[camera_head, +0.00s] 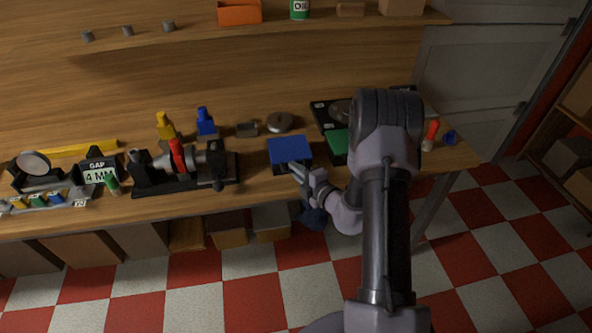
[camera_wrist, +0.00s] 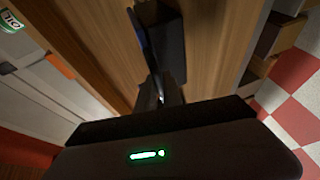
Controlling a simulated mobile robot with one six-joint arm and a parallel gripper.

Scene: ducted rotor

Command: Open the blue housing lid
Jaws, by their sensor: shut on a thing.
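The blue housing lid (camera_head: 290,150) lies over a dark housing at the front of the bench, right of centre. In the wrist view the lid (camera_wrist: 138,30) shows as a thin blue edge beside the dark housing body (camera_wrist: 170,42). My gripper (camera_head: 297,169) is at the lid's front edge, reaching in from the right. In the wrist view the jaws (camera_wrist: 158,92) are shut on the lid's edge; the exact contact is dark and small. I cannot tell how far the lid is raised.
A green box (camera_head: 338,143) stands close right of the housing, partly hidden by my arm. A black device with a red part (camera_head: 178,156) stands to the left. A round metal disc (camera_head: 280,122) lies behind. An upper shelf (camera_head: 270,32) runs above the bench.

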